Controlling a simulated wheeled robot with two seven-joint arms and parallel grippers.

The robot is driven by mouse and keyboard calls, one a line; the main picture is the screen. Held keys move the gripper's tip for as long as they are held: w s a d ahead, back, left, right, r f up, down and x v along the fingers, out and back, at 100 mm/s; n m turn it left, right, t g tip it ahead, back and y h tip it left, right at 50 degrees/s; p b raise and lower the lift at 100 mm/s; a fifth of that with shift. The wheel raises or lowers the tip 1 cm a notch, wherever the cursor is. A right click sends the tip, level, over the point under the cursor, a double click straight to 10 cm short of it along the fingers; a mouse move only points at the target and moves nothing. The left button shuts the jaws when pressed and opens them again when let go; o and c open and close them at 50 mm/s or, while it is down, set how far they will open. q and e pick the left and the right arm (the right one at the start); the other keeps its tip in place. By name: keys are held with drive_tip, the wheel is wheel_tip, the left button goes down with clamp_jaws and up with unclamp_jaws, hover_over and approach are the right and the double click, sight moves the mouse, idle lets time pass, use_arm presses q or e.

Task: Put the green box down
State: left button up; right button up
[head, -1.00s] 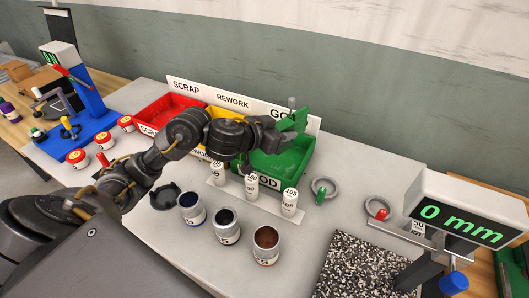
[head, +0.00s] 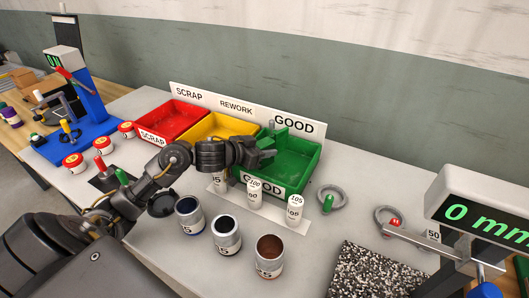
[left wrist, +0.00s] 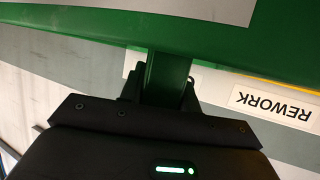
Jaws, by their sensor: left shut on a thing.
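The green box (head: 297,168), an open bin with a GOOD label on its front, is upright at the right end of the row of bins, below the GOOD sign. My left gripper (head: 266,150) is at its left side, shut on a green upright part of it. In the left wrist view the jaws (left wrist: 166,80) close around a green tab, and the box's green wall (left wrist: 90,30) runs across the top. I cannot tell whether the box's underside touches the table. My right gripper is not in view.
The yellow bin (head: 215,127) and red SCRAP bin (head: 165,122) stand to the left. White cylinders (head: 254,193) and open cans (head: 227,235) are in front. A grey ring (head: 334,200) lies to the right. A gauge with a 0 mm display (head: 480,215) is at the right front.

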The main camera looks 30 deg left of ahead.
use_arm(q)
drive_tip(key=shift+f, duration=0.2)
drive_tip(key=shift+f, duration=0.5)
drive_tip(key=shift+f, duration=0.1)
drive_tip(key=o, duration=1)
drive_tip(key=shift+c, duration=0.2)
drive_tip(key=shift+r, duration=0.25)
drive_tip(key=v, duration=1.2)
drive_tip(key=shift+r+p, duration=0.3)
drive_tip(key=shift+r, duration=0.1)
